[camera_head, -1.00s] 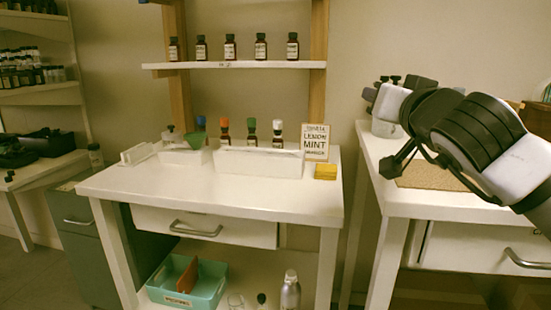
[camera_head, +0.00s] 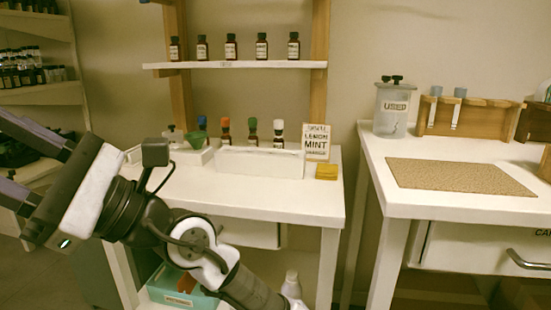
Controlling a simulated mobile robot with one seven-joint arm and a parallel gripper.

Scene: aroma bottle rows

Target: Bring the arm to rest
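My arm reaches up from the bottom middle of the view and bends to the left, in front of the left part of the white bench (camera_head: 270,196). My gripper (camera_head: 10,155) is at the left edge, pointing left. Its two dark fingers stand apart with nothing seen between them; their tips are at or past the picture's edge. The gripper is clear of the bottles and appears to touch nothing.
Dropper bottles with coloured caps stand behind a white tray (camera_head: 262,163), beside a LEMON MINT sign (camera_head: 316,141) and a yellow block (camera_head: 326,172). Brown bottles line the shelf (camera_head: 240,65). The right bench holds a USED jar (camera_head: 391,110), a wooden rack (camera_head: 470,118) and a cork mat (camera_head: 460,177).

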